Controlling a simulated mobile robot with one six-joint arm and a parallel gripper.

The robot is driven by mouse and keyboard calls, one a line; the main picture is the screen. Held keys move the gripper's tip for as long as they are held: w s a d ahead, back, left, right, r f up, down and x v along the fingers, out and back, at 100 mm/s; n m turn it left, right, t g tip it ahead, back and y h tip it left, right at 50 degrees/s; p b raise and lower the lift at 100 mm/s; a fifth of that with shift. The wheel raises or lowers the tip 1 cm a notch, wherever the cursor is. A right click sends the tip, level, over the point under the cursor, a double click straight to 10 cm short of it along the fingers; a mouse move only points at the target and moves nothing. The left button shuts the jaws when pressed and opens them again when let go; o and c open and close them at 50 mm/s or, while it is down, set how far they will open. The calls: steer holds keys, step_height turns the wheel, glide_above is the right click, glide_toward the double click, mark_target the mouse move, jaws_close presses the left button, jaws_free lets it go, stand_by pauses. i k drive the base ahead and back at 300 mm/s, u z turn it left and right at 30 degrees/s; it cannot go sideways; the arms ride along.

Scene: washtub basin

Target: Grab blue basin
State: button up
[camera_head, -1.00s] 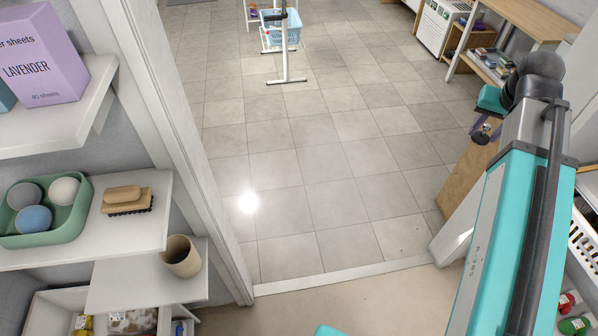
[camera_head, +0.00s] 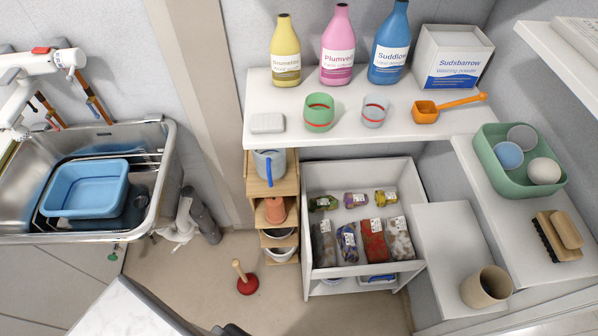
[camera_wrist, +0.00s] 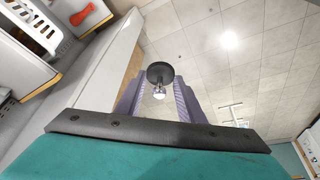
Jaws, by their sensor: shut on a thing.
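The blue basin (camera_head: 85,187) sits in the steel sink (camera_head: 160,180) at the left of the head view, on a wire rack and above a darker container (camera_head: 135,205). My gripper (camera_wrist: 160,88) shows only in the wrist view, away from the basin. Its purple fingers are shut on a small dark round piece with a shiny metal knob, like a drain stopper (camera_wrist: 160,72). The basin is not in the wrist view.
Shelves at the right hold several bottles (camera_head: 338,50), cups, a washing powder box (camera_head: 450,58) and a green tray (camera_head: 500,170). An open drawer (camera_head: 365,268) juts out below. A red plunger (camera_head: 247,284) stands on the floor. Tiled floor (camera_wrist: 250,60) lies under my gripper.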

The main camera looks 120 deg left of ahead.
mark_target(95, 189)
steer(key=u, duration=0.95)
steer(key=k, duration=0.1)
steer(key=z, duration=3.8)
steer(key=k, duration=0.2)
steer(key=z, duration=1.8)
